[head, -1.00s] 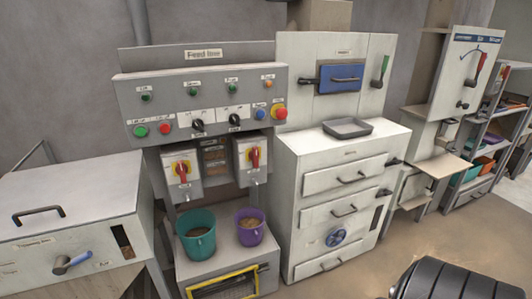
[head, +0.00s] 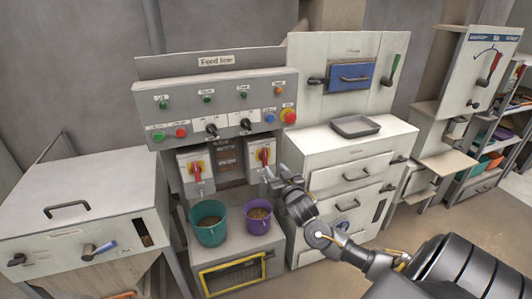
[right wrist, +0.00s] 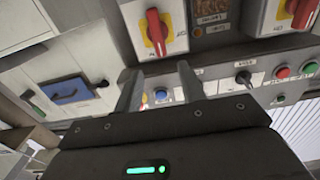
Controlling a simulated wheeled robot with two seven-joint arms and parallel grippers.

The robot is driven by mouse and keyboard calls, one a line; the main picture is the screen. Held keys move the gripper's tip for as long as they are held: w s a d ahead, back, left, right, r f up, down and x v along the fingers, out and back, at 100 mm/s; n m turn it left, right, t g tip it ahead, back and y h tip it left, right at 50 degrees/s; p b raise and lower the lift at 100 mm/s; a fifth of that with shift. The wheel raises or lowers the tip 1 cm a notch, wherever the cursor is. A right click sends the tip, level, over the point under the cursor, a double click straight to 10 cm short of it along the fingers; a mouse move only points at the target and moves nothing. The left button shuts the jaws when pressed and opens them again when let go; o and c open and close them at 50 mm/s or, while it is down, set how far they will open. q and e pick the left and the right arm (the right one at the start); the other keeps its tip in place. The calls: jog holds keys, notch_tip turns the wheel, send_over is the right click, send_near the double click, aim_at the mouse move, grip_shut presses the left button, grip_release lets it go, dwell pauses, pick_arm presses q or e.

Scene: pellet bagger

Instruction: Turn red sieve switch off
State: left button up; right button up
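Two grey switch boxes with red rotary handles on yellow plates hang below the feed line panel. In the head view, the left red switch (head: 197,172) and the right red switch (head: 265,155) both have roughly upright handles. In the right wrist view, which is turned over, they show as a near switch (right wrist: 155,28) and another (right wrist: 301,10). I cannot read which is the sieve's. My right gripper (head: 278,184) is open and empty, just below and right of the right switch box, apart from it. Its parted fingers (right wrist: 160,88) show in the wrist view. My left gripper is out of view.
The panel (head: 215,95) above carries buttons, black selectors and a red emergency stop (head: 289,116). A teal bucket (head: 208,224) and a purple bucket (head: 258,218) stand below. A white cabinet with a grey tray (head: 355,126) is on the right.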

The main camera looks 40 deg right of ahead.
aim_at(266, 155)
jog(key=p+x, duration=0.2)
jog(key=x, duration=0.9)
jog(key=shift+f, duration=0.1)
jog(key=shift+s, duration=0.1)
jog(key=c, duration=0.8)
jog(key=shift+s+a, duration=0.1)
grip_shut()
